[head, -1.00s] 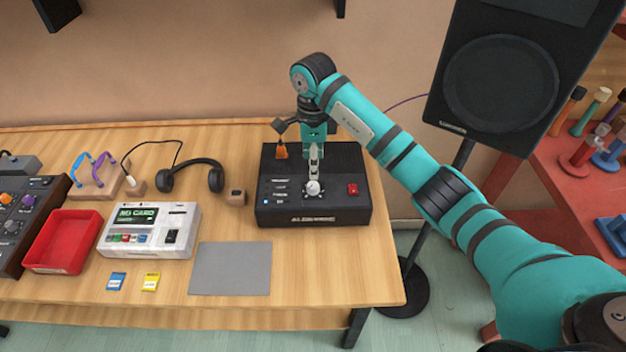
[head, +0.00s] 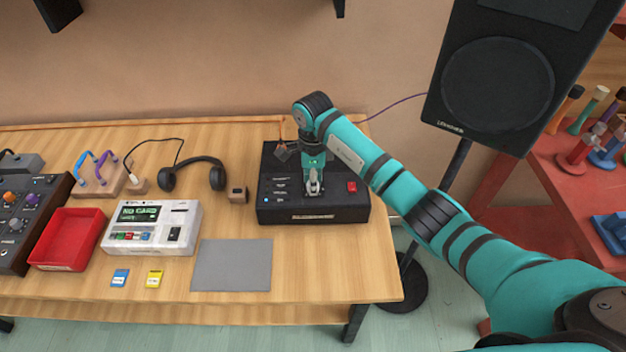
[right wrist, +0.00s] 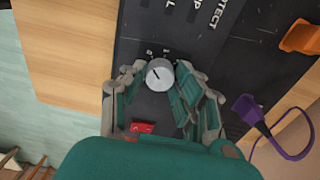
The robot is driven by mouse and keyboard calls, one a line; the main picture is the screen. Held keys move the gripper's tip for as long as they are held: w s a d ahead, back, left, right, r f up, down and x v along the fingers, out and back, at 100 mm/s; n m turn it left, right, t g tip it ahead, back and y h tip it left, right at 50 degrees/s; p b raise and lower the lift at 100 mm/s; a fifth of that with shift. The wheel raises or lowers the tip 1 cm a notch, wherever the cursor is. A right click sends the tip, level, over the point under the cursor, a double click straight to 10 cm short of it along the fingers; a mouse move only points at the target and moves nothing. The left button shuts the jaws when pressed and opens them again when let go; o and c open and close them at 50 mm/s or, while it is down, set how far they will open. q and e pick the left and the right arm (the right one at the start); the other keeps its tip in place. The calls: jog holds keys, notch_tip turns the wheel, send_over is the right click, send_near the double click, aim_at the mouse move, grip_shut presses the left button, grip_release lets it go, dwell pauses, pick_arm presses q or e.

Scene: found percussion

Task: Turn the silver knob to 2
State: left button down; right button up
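The silver knob (right wrist: 160,74) is on the black box (head: 330,214), in the right wrist view. A dark line on its top points to the upper left of that view. Small pale marks sit beside the knob; I cannot read them all. My right gripper (right wrist: 161,82) is down over the box, with one finger on each side of the knob. The fingertips are close to the knob and look slightly apart from it. In the head view my right gripper (head: 314,186) largely hides the knob. My left gripper is not in view.
A red switch (head: 352,186) is on the box right of the knob. An orange part (right wrist: 300,38) and a purple plug (right wrist: 250,108) are nearby.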

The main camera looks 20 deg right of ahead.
grip_shut()
jog(key=shift+d+m+b, duration=0.1)
jog(key=shift+m+b, duration=0.8)
jog(key=shift+m, duration=0.4)
jog(key=m+b, duration=0.1)
jog(key=m, duration=0.3)
jog(key=shift+m, duration=0.3)
jog(key=m+b, duration=0.1)
jog(key=m, duration=0.4)
jog(key=m+b, duration=0.1)
jog(key=m, duration=0.4)
jog(key=shift+r+m, duration=0.1)
jog(key=shift+m, duration=0.3)
